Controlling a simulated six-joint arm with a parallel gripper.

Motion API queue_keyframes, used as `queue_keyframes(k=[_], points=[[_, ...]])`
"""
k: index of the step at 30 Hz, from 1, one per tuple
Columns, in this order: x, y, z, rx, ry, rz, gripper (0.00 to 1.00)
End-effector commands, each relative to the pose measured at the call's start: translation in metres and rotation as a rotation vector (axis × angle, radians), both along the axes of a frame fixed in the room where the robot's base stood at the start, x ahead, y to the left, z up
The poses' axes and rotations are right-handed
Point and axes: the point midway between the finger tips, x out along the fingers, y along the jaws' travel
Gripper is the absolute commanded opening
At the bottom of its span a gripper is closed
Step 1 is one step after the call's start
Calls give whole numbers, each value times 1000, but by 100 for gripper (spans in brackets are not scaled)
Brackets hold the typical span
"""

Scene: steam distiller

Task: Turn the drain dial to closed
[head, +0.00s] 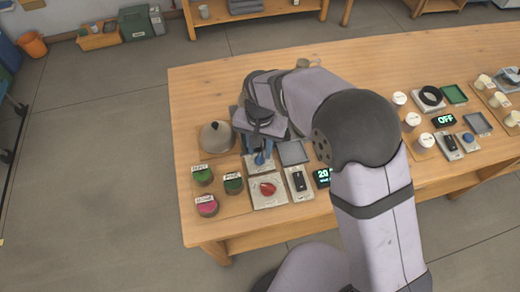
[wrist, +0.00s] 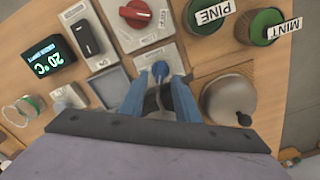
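A red dial (head: 267,188) sits on a pale plate at the front left of the table; it also shows at the top of the wrist view (wrist: 135,13). A blue knob (wrist: 160,69) on a pale plate shows just beyond my fingertips; in the head view the knob (head: 260,160) is just behind the red dial. I cannot read the plates' labels, so I cannot tell which control is the drain dial. My gripper (wrist: 161,80) points down with its blue fingers apart, one on each side of the blue knob, with a gap visible. In the head view my gripper (head: 259,147) is partly hidden by my wrist.
A black switch (head: 300,181) and a 20 °C display (wrist: 48,57) stand beside the red dial. A grey tray (head: 293,152) and a domed pot (head: 217,136) flank my gripper. Jars labelled PINE (wrist: 208,14) and MINT (wrist: 266,25) are close by. An OFF display (head: 444,119) is further right.

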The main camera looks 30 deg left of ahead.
Motion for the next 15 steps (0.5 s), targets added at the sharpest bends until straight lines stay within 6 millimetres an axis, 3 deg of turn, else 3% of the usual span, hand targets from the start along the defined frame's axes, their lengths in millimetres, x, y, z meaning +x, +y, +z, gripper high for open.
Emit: queue_keyframes(k=[6,15], points=[[0,0,-18,-1,1,0,30],[0,0,-22,0,-1,0,30]])
